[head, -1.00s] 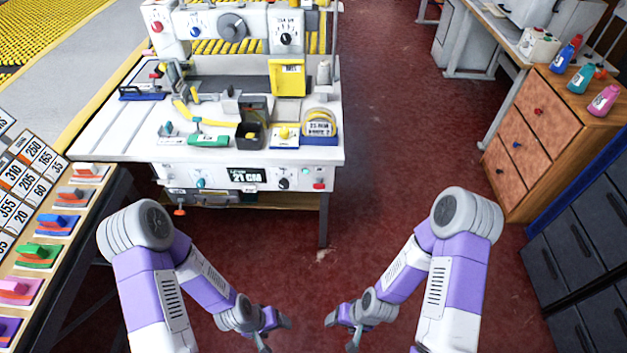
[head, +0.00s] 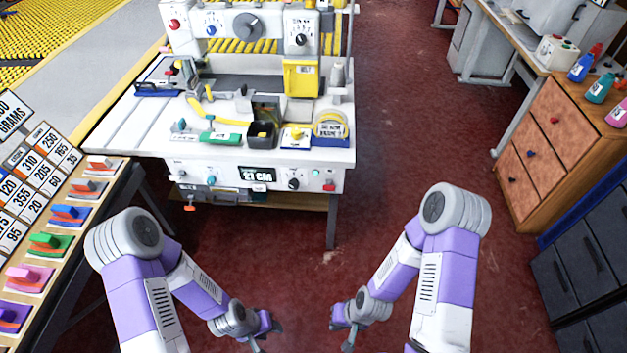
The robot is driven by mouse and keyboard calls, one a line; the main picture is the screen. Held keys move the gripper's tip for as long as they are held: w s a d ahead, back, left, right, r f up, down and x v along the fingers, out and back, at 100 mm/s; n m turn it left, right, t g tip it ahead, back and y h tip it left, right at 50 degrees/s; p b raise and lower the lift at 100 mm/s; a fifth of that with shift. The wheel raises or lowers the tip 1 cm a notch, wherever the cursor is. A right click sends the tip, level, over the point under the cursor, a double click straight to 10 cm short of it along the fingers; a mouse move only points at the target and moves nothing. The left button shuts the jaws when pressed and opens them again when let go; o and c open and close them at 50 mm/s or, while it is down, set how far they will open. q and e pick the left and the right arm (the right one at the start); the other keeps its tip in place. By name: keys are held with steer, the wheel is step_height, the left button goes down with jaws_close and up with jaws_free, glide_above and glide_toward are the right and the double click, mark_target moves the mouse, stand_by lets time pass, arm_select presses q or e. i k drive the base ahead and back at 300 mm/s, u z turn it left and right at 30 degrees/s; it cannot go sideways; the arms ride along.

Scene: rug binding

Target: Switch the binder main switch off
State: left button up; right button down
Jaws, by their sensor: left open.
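The binder (head: 120,125) is a white machine table ahead of me with a control panel on its front. That front panel carries a "21 CM" display (head: 257,174), a dark dial (head: 293,184), a teal knob (head: 209,180) and a red button (head: 329,187). The upper head panel has a red knob (head: 174,25), a large grey dial (head: 246,26) and a black-and-white dial (head: 301,39). I cannot tell which control is the main switch, or its position. My left gripper (head: 266,338) and right gripper (head: 341,337) are low in front, open and empty, apart from the binder.
A sloping rack (head: 62,188) with number cards and coloured blocks stands at the left. A wooden drawer cabinet (head: 545,150) with bottles and dark drawers (head: 585,260) stand at the right. The red floor (head: 400,120) is clear between binder and cabinet.

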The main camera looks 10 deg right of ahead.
mark_target(328, 187)
steer(key=u, duration=0.7)
steer(key=i, duration=0.95)
steer(key=z, duration=0.6)
